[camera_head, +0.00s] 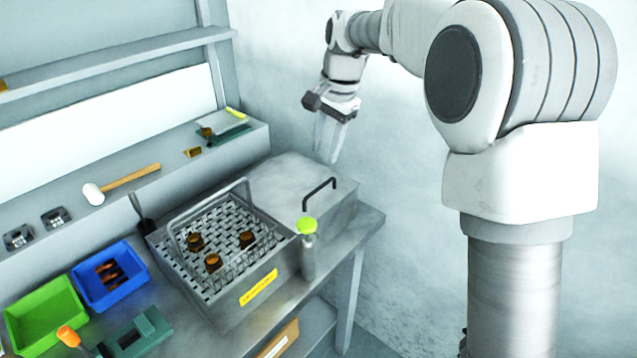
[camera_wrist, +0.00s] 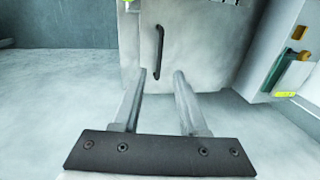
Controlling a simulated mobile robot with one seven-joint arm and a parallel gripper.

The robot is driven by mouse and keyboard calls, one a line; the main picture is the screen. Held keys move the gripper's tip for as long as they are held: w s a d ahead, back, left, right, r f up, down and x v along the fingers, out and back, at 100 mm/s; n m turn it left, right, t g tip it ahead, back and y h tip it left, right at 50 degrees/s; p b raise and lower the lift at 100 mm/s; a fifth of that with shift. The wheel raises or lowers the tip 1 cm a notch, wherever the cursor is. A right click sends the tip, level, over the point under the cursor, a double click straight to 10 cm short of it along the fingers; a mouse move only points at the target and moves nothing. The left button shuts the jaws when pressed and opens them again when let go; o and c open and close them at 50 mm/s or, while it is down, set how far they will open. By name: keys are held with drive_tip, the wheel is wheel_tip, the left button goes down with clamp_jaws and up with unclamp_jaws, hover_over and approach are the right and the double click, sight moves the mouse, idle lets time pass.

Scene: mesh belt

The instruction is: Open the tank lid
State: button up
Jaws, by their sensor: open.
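The tank lid (camera_head: 280,182) is a flat grey metal panel lying level on the box at the right end of the bench. Its black bar handle (camera_head: 319,184) stands near the right front edge. In the wrist view the lid (camera_wrist: 200,62) lies beyond the fingers, with the handle (camera_wrist: 158,52) upright in the picture, just past the fingertips. My gripper (camera_head: 328,155) is open and empty, pointing down above the far right side of the lid. In the wrist view my gripper (camera_wrist: 157,74) has two parallel fingers with a clear gap between them.
Left of the lid, an open metal tank (camera_head: 225,310) holds a wire basket (camera_head: 250,190) with brown parts. A green-capped bottle (camera_head: 307,255) stands by its front corner. A blue bin (camera_head: 135,285), green bin (camera_head: 45,315) and mallet (camera_head: 93,193) are farther left. A wall stands behind.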

sight(317, 189)
drive_tip(key=f, duration=0.3)
drive_tip(key=w+a+f, duration=0.1)
drive_tip(key=f, duration=0.6)
drive_tip(key=shift+w+a+f, duration=0.15)
drive_tip(key=shift+a+f, duration=0.15)
drive_tip(key=shift+a, duration=0.05)
clamp_jaws()
idle(0.8)
